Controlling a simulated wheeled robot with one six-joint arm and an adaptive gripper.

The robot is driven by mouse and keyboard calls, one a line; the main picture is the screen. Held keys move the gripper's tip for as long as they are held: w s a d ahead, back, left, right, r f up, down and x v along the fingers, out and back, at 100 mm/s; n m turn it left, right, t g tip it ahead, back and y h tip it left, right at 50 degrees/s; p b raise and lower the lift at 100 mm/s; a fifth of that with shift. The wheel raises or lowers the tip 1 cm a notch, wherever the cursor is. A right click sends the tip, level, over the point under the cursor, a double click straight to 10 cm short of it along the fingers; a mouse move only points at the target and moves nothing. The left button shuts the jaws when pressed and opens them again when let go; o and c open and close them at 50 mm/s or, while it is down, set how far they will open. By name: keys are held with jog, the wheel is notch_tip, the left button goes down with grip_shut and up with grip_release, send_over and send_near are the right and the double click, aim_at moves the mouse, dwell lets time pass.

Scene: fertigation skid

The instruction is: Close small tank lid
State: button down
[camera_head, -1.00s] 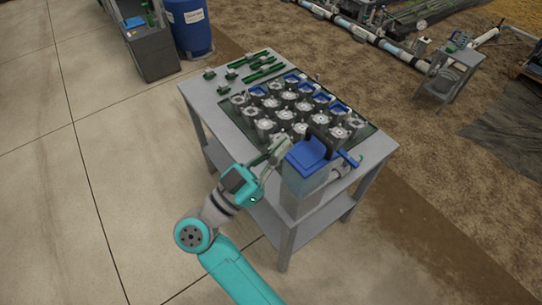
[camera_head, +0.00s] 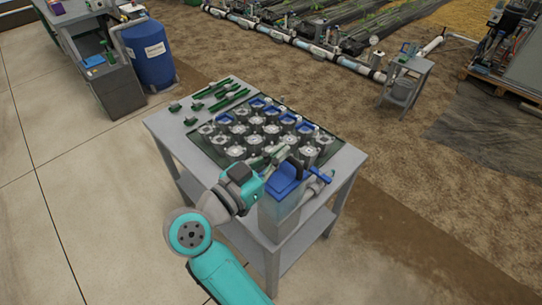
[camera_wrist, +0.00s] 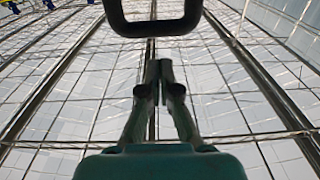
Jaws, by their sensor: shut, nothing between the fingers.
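The small tank (camera_head: 280,215) is a grey box at the front right corner of the metal table. Its blue top part (camera_head: 284,183) shows, with a dark handle-like piece (camera_head: 294,162) at the back; I cannot tell the lid's exact angle. My gripper (camera_head: 280,152) is at the back left of the tank top, close to the dark piece. In the wrist view my gripper (camera_wrist: 159,68) is shut and empty, fingers pointing up. A dark rounded handle loop (camera_wrist: 153,27) hangs just past the fingertips, with no clear contact.
The table (camera_head: 165,130) holds a black tray of several round grey-and-white units (camera_head: 238,130) and green parts (camera_head: 222,95). A blue barrel (camera_head: 148,55) stands at the back left. Bare floor lies left of the table.

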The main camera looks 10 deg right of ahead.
jog(key=shift+w+d+f, duration=0.35)
jog(key=shift+d+f, duration=0.05)
jog(key=shift+d, duration=0.15)
dwell(0.5)
